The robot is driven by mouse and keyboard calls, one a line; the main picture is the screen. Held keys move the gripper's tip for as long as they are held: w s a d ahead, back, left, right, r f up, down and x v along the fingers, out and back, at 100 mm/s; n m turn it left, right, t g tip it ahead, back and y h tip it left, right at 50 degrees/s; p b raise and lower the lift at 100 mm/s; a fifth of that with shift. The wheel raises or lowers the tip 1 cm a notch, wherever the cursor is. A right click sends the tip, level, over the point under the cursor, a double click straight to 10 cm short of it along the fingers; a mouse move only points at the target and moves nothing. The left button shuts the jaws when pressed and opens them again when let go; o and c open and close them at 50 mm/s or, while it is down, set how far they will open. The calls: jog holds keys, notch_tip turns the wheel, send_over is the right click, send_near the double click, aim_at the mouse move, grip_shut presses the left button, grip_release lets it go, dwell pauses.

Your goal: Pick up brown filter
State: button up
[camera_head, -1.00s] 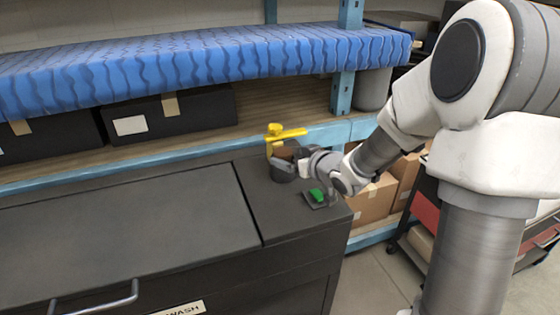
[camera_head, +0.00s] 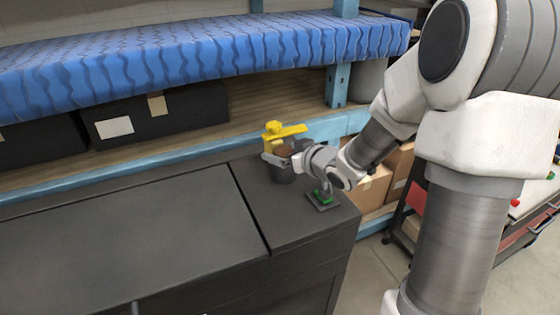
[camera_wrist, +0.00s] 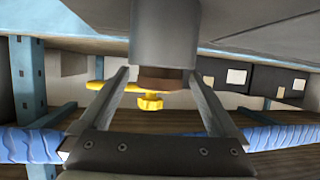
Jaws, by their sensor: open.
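The brown filter (camera_head: 286,150) sits in the top of a dark grey round container (camera_head: 282,174) on the dark cabinet top. In the wrist view, which looks upside down, the filter (camera_wrist: 163,82) shows as a brown band at the rim of the grey container (camera_wrist: 163,35). My gripper (camera_head: 285,158) is open at the container's rim. In the wrist view my gripper's two fingers (camera_wrist: 158,76) stand on either side of the filter and rim. I cannot tell whether they touch. Part of the filter is hidden by the gripper and container.
A green object on a small plate (camera_head: 324,199) is close to the right. A shelf with a blue patterned cover (camera_head: 190,60) hangs behind. The cabinet top (camera_head: 130,235) at left is clear.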

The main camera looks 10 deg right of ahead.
jog(key=shift+c, duration=0.4)
jog(key=c, duration=1.4)
jog(key=shift+r, duration=0.1)
jog(key=shift+c, duration=0.2)
